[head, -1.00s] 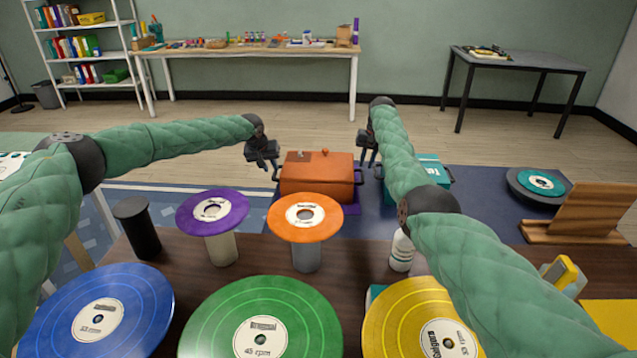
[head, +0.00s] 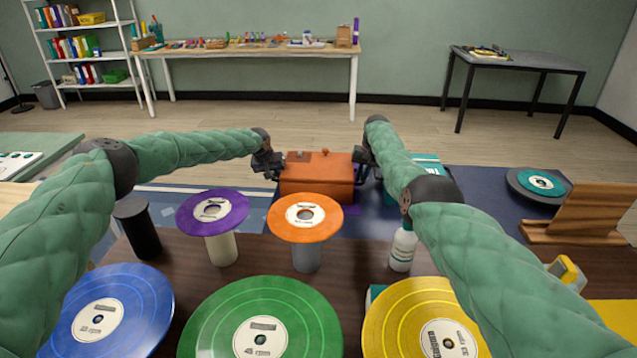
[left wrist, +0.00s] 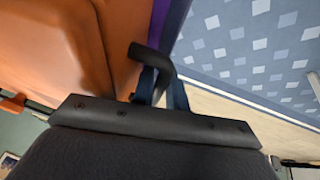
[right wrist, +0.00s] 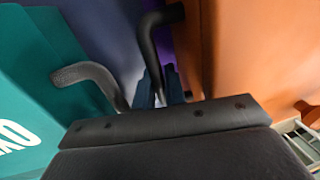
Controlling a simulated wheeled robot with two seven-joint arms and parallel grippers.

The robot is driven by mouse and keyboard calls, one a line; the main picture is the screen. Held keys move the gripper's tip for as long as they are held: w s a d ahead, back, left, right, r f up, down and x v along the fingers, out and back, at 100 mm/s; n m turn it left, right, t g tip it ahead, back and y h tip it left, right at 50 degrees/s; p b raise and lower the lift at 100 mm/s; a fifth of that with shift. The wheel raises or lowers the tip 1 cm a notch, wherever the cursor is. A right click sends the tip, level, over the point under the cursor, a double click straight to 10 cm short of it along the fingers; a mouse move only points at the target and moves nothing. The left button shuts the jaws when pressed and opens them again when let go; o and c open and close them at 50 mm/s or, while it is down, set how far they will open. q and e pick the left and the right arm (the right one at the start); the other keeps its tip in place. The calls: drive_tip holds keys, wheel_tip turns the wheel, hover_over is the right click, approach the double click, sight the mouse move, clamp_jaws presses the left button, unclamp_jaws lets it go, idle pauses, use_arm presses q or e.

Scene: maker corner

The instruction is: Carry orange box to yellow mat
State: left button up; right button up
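The orange box (head: 316,178) stands on a purple mat (head: 349,207) on the blue area beyond the near table. My left gripper (head: 272,172) is at its left end, with its fingers close around the black handle (left wrist: 150,58). My right gripper (head: 364,166) is at its right end, with its fingers close around the other handle (right wrist: 151,45). The orange side shows in the left wrist view (left wrist: 70,40) and the right wrist view (right wrist: 265,50). A flat yellow patch (head: 612,318), perhaps the yellow mat, shows partly at the right edge; my right arm hides some of it.
A teal box (head: 428,165) with its own handle (right wrist: 88,80) stands close to the right of the orange box. Record-topped stands, including an orange one (head: 305,232), and a white bottle (head: 403,246) are on the near table. A wooden stand (head: 590,205) is at right.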

use_arm(q)
clamp_jaws()
use_arm(e)
clamp_jaws()
idle(0.9)
use_arm(q)
drive_tip(key=shift+r, duration=0.15)
use_arm(e)
drive_tip(key=shift+r, duration=0.1)
